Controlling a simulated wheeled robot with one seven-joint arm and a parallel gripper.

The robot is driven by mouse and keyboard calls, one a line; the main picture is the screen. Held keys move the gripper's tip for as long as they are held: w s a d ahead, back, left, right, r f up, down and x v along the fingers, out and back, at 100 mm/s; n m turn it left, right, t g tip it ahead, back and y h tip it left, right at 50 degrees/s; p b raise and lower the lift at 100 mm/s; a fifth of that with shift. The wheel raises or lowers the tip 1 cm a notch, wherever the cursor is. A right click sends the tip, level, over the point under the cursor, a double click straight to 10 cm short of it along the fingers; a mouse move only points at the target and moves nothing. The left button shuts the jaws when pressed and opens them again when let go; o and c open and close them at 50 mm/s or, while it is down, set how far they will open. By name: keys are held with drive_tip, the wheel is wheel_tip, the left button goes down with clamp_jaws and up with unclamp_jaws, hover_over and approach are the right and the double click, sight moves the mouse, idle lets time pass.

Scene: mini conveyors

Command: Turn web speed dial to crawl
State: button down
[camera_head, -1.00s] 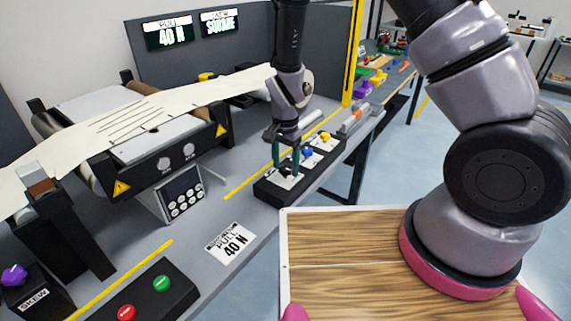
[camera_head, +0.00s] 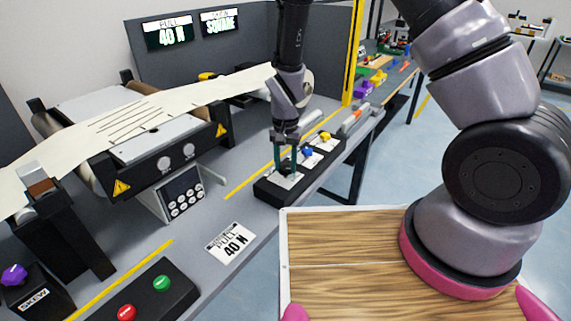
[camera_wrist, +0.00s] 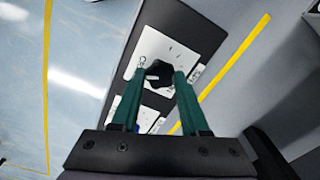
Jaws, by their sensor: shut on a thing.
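My gripper (camera_head: 286,163) points down at the near end of a black dial box (camera_head: 272,194) on the bench. In the wrist view my gripper (camera_wrist: 160,76) has its two green fingers on either side of a black dial knob (camera_wrist: 159,72), shut on it. The knob sits on a white plate (camera_wrist: 172,46) with small marks and partly hidden lettering. I cannot read which mark the knob points to. On the same box, a blue knob (camera_head: 308,151) and a yellow knob (camera_head: 326,136) stand farther along.
A web machine (camera_head: 165,140) with a pale web stands at left. A control panel (camera_head: 182,193) faces front. A purple skew knob (camera_head: 14,274), red button (camera_head: 127,312) and green button (camera_head: 163,283) are at front left.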

sight(286, 168)
drive_tip(key=shift+n, duration=2.2)
drive_tip(key=shift+c, duration=2)
unclamp_jaws()
wheel_tip(286, 168, up, 11)
